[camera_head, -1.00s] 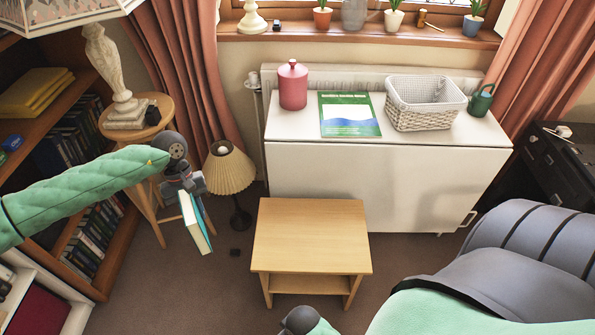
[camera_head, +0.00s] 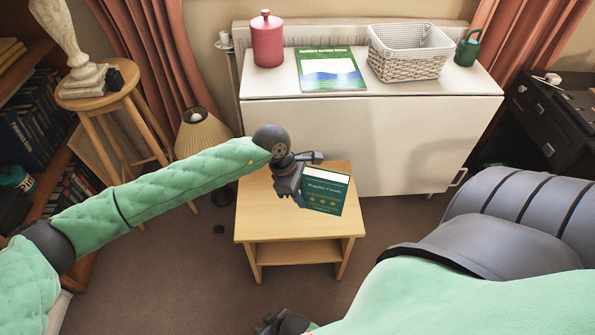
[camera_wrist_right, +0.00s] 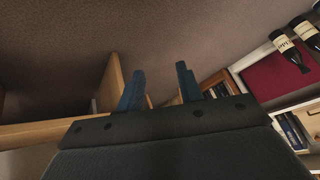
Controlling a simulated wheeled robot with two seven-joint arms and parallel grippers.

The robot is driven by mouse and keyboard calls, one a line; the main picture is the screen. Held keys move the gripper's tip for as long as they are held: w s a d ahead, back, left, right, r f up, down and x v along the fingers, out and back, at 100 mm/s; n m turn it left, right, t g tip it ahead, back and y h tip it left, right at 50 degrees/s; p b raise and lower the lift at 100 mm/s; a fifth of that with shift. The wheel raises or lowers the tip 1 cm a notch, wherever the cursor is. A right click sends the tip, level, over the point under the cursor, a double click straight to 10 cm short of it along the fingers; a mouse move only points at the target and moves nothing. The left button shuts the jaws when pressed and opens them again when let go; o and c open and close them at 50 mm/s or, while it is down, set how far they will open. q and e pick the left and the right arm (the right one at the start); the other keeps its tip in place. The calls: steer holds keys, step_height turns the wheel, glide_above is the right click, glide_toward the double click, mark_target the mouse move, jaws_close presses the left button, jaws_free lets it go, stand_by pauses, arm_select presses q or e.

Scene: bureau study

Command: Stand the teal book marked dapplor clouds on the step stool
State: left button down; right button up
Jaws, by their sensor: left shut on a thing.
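The teal book (camera_head: 326,196) is over the step stool (camera_head: 262,222), at the right part of its light wood top. My left gripper (camera_head: 298,187) is shut on the book's left side. I cannot tell whether the book's lower edge touches the stool top. My right gripper (camera_head: 283,322) is low at the front, partly cut off by the bottom edge of the head view. In the right wrist view, its two fingers (camera_wrist_right: 160,90) stand apart with nothing between them.
Behind the stool is a white cabinet (camera_head: 350,150) bearing a pink canister (camera_head: 267,42), a green book (camera_head: 330,70), a white basket (camera_head: 408,60) and a green watering can (camera_head: 468,50). A pleated lamp (camera_head: 200,135) and round stool (camera_head: 95,100) stand left. Carpet in front is clear.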

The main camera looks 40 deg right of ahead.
arm_select(q)
steer(key=d+n, duration=0.1)
steer(key=s+d+n, duration=0.1)
steer(key=d+n+t+h, duration=0.1)
steer(key=shift+s+d+r+n, duration=0.1)
steer(key=shift+s+r+n, duration=0.05)
steer(key=shift+r+n, duration=0.15)
glide_above(285, 204)
steer(key=a, duration=0.1)
steer(key=f, duration=0.6)
steer(key=shift+w+a+f, duration=0.2)
steer(key=shift+w+f, duration=0.15)
steer(key=shift+f, duration=0.05)
steer(key=shift+a+f, duration=0.1)
steer(key=shift+f, duration=2)
steer(key=c, duration=1.1)
jaws_free()
steer(key=v, duration=1.2)
